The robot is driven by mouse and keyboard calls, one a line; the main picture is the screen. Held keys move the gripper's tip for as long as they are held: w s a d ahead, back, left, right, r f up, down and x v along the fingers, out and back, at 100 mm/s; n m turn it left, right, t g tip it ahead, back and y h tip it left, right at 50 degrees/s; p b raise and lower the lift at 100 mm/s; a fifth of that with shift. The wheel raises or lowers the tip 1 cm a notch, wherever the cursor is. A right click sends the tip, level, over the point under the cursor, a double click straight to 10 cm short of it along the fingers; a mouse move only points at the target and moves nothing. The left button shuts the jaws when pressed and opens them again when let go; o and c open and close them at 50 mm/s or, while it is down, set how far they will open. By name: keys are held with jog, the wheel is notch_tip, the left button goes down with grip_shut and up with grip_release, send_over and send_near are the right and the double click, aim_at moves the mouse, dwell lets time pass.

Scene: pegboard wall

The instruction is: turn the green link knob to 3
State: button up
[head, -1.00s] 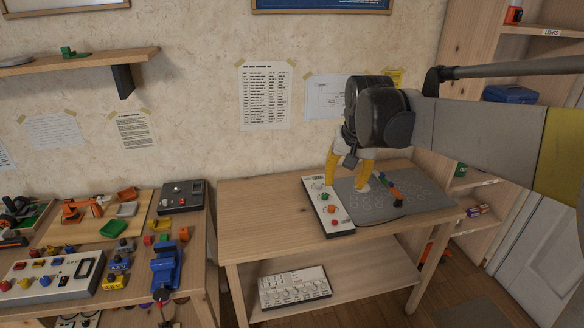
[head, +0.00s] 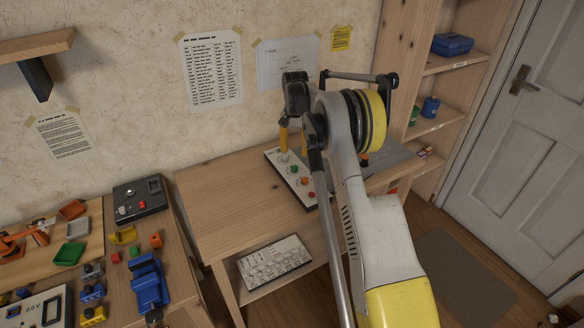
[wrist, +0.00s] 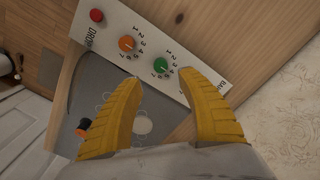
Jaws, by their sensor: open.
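The green knob (wrist: 160,65) sits on a white panel among printed digits; its pointer setting is too small to tell. In the head view the green knob (head: 295,169) is on the sloping white panel (head: 273,157) on the wooden table. My gripper (wrist: 160,80) is open, its two yellow fingers spread and empty. In the wrist view the green knob appears just beyond the gap between the fingertips, with no visible contact. In the head view my gripper (head: 294,150) is over the far end of the panel, partly hidden by my arm.
An orange knob (wrist: 127,44) and a red button (wrist: 96,15) lie along the same panel. A grey mat (wrist: 95,100) with an orange-and-black item (wrist: 83,127) lies beside it. The wall (wrist: 285,95) is close behind. The table's left part (head: 215,195) is clear.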

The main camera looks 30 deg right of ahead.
aim_at(294, 167)
notch_tip(294, 167, down, 8)
jog(key=b, duration=0.2)
jog(key=shift+f+b, duration=0.15)
jog(key=shift+b, duration=0.15)
grip_shut()
